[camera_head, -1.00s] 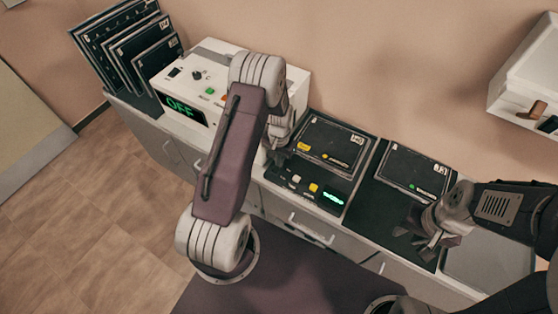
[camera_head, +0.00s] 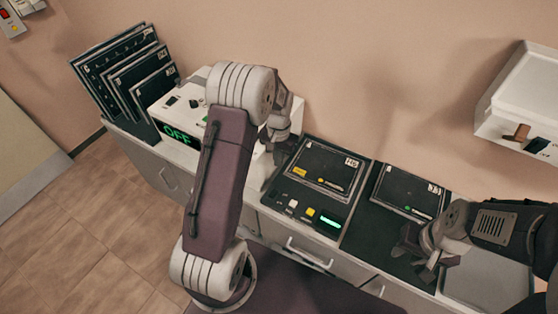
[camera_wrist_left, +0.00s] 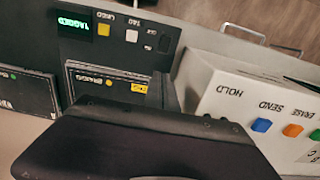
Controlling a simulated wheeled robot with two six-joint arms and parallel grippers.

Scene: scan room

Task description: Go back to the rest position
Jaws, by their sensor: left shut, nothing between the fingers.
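My left gripper (camera_head: 281,142) is shut and empty. It hangs above the gap between the white console (camera_head: 288,106) and the tagging unit (camera_head: 300,203), apart from both as far as I can see. Part of it is hidden by my left arm. In the left wrist view, the tagging unit with its green TAGGED display (camera_wrist_left: 76,24) lies at upper left. The white console with HOLD, SEND and ERASE labels (camera_wrist_left: 225,95) is at right. My right gripper (camera_head: 418,250) appears open and empty, over the front of the dark mat at right.
A dark cassette (camera_head: 324,166) lies on the tagging unit, and another (camera_head: 408,190) on the dark mat. Several cassettes (camera_head: 125,70) stand upright at the left. The console display (camera_head: 177,134) reads OFF. A white wall box (camera_head: 525,100) hangs at right. Floor at left is clear.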

